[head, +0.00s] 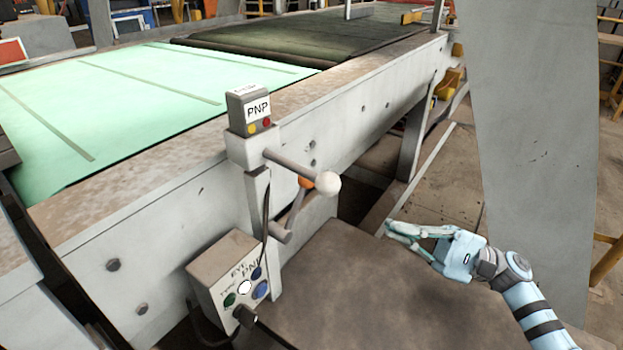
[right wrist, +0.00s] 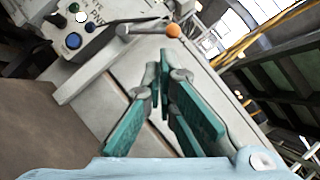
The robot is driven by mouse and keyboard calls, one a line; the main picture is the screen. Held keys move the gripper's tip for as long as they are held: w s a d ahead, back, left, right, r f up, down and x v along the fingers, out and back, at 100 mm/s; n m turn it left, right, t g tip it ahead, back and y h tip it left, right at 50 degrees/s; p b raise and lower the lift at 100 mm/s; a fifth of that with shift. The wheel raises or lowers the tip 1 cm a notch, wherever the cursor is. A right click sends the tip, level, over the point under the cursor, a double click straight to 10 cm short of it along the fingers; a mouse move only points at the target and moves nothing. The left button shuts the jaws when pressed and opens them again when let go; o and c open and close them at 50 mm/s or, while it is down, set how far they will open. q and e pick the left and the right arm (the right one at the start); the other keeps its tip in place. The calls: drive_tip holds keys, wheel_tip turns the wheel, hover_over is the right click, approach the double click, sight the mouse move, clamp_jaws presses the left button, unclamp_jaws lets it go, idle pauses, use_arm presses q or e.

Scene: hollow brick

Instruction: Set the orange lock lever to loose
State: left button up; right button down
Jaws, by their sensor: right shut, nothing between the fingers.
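The orange lock lever shows in the head view as an orange knob (head: 305,182) on a grey rod, low on the bracket at the machine's side. The knob is partly hidden behind a lever with a white ball (head: 327,184). In the right wrist view the orange knob (right wrist: 173,31) is in plain sight at the end of its rod, beyond the fingertips. My right gripper (head: 388,230) is shut and empty, to the right of the lever and apart from it. Its teal fingers also show in the right wrist view (right wrist: 160,72). My left gripper is not in view.
A control box (head: 225,280) with several coloured buttons stands below the levers. A PNP-marked box (head: 250,110) tops the bracket. A brown flat surface (head: 350,290) lies below my right gripper. A grey column (head: 535,130) stands at right. The conveyor (head: 120,110) lies behind.

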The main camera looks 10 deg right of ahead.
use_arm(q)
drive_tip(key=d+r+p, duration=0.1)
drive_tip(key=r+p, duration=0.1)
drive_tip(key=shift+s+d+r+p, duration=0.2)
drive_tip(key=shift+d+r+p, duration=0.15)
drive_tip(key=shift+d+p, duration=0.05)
use_arm(e)
drive_tip(key=x, duration=1.4)
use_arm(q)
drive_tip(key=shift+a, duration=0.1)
use_arm(e)
drive_tip(key=shift+r, duration=0.1)
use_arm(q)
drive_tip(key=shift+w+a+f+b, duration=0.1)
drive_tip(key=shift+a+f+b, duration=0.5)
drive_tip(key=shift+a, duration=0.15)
use_arm(e)
drive_tip(key=shift+s+a+r+n, duration=0.15)
drive_tip(key=shift+s+n, duration=0.05)
drive_tip(key=shift+n, duration=0.4)
